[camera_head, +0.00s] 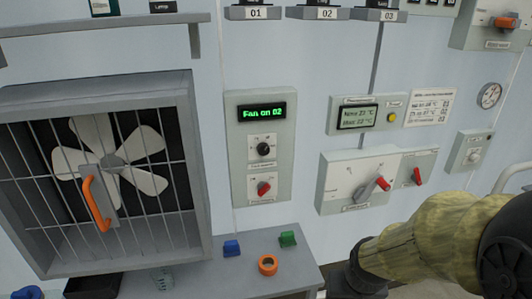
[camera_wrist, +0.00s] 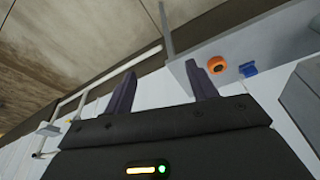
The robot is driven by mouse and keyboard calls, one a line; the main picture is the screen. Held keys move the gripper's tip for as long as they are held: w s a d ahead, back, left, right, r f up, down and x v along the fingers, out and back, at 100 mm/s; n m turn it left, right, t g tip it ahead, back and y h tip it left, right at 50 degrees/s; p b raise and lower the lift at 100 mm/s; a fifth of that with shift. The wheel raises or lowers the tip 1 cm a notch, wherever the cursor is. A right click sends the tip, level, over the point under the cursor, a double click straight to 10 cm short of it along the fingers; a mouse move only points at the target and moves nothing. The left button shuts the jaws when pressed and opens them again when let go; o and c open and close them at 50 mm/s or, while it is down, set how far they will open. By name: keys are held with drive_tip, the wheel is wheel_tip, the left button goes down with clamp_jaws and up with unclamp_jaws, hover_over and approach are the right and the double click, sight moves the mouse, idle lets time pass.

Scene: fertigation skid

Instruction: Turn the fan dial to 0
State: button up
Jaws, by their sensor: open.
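The fan control panel (camera_head: 258,150) is on the wall right of the caged fan. Its green display (camera_head: 262,111) reads "Fan on 02". A red knob (camera_head: 264,188) sits lower on the same panel. My gripper (camera_wrist: 161,75) shows in the wrist view with its two dark fingers apart and nothing between them. It points away from the panel, which is not in the wrist view. In the head view only part of my arm shows, at lower right.
The caged fan (camera_head: 112,162) with an orange handle (camera_head: 97,203) is at left. A shelf (camera_head: 225,262) below holds an orange ring (camera_head: 267,265), a blue piece (camera_head: 231,248) and a green piece (camera_head: 287,239). Another panel with a large red-tipped lever (camera_head: 376,188) is right of the fan panel.

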sight(264, 152)
drive_tip(key=w+a+r+m+t+y+p, duration=0.35)
drive_tip(key=w+a+m+t, duration=0.45)
drive_tip(key=w+a, duration=0.55)
drive_tip(key=w+a+r+m+t+y, duration=0.1)
drive_tip(key=w+a+r+m+t, duration=0.1)
drive_tip(key=w+r+m+t, duration=0.4)
wheel_tip(264, 152, up, 5)
drive_tip(key=m, duration=0.6)
drive_tip(key=shift+w+m+p, duration=0.3)
drive_tip(key=shift+w+p, duration=0.05)
drive_tip(key=shift+w, duration=0.05)
drive_tip(key=shift+w+a+y, duration=0.1)
drive_tip(key=shift+y, duration=0.15)
drive_tip(key=p+x, duration=0.3)
drive_tip(key=x, duration=0.5)
drive_tip(key=p+x, duration=0.3)
drive_tip(key=x, duration=0.6)
drive_tip(key=shift+w+r, duration=0.15)
